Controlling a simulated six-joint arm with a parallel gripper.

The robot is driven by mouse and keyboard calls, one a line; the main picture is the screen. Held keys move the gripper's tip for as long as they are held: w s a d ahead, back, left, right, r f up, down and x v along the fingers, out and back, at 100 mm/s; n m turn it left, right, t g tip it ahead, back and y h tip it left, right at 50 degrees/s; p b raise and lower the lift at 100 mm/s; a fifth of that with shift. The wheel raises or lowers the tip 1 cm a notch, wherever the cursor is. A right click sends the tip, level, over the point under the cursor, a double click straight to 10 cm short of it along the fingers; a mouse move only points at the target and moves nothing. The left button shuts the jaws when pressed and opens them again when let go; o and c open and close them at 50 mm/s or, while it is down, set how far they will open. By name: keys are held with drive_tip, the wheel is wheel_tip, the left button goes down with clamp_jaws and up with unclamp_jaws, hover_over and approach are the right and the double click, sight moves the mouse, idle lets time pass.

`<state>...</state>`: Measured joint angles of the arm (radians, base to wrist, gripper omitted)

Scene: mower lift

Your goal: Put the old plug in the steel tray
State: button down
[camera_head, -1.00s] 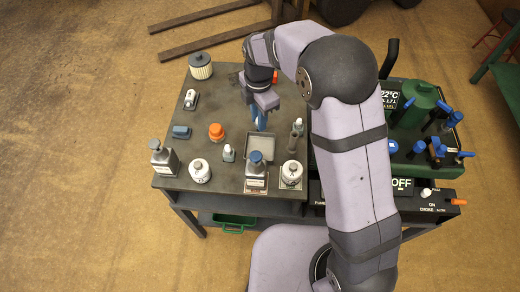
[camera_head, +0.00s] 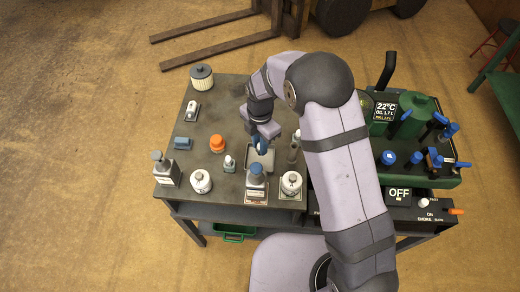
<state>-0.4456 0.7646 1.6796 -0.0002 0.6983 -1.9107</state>
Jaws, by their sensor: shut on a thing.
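The steel tray (camera_head: 269,168) is a shallow grey rectangular tray near the middle of the bench. My gripper (camera_head: 261,148) points down at the tray's far side, its blue fingers overlapping the tray in the picture. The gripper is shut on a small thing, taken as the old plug. The plug is too small and too covered by the fingers to make out. I cannot tell whether it touches the tray floor.
The green engine (camera_head: 415,110) stands further right.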

drive_tip(key=shift+f+p, duration=0.7)
drive_tip(key=shift+f, duration=1.4)
drive_tip(key=shift+f, duration=0.1)
drive_tip(key=c, duration=1.6)
unclamp_jaws()
wheel_tip(320, 180, up, 12)
drive_tip(key=b, duration=0.4)
drive_tip(key=shift+d, duration=0.1)
